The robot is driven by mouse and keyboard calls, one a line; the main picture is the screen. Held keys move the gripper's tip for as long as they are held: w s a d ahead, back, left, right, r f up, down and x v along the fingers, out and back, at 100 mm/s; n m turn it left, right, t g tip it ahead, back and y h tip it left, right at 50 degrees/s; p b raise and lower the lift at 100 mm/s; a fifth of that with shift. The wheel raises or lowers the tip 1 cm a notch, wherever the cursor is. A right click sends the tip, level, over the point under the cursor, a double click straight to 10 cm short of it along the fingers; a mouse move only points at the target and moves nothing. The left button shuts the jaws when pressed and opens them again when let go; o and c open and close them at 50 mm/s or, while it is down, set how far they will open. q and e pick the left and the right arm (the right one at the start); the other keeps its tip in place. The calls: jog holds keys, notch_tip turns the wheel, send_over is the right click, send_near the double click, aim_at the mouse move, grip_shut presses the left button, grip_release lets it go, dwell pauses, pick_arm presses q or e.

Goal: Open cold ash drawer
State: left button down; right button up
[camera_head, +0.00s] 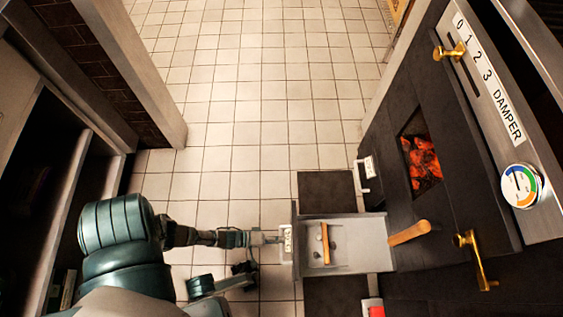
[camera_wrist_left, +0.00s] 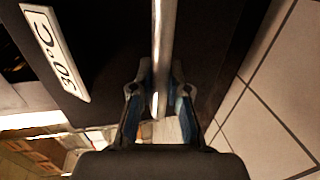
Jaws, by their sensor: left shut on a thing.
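The ash drawer (camera_head: 362,258) is a grey metal tray standing out from the black stove front. Grey lumps and a wooden-looking stick (camera_head: 325,243) lie in it. A white label (camera_head: 288,240) is on its front; in the left wrist view the label (camera_wrist_left: 56,50) reads like 30°C. My left gripper (camera_head: 279,240) is at the drawer front. In the left wrist view its blue-padded fingers (camera_wrist_left: 160,100) are shut around the metal handle bar (camera_wrist_left: 163,45).
The stove (camera_head: 385,150) has glowing coals (camera_head: 422,163), brass handles (camera_head: 475,260), a damper scale and a dial (camera_head: 521,186). Another white label and handle (camera_head: 367,170) sit above the drawer in the picture. Tiled floor (camera_head: 260,110) is clear; a shelf unit stands at left.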

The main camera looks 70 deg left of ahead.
pick_arm(q)
jog(key=shift+s+d+f, duration=0.3)
jog(key=shift+s+d, duration=0.15)
jog(key=shift+s, duration=0.15)
jog(key=c, duration=1.1)
grip_release()
jog(key=shift+w, duration=0.1)
jog(key=shift+c, duration=0.2)
jog(key=shift+w+a+r, duration=0.15)
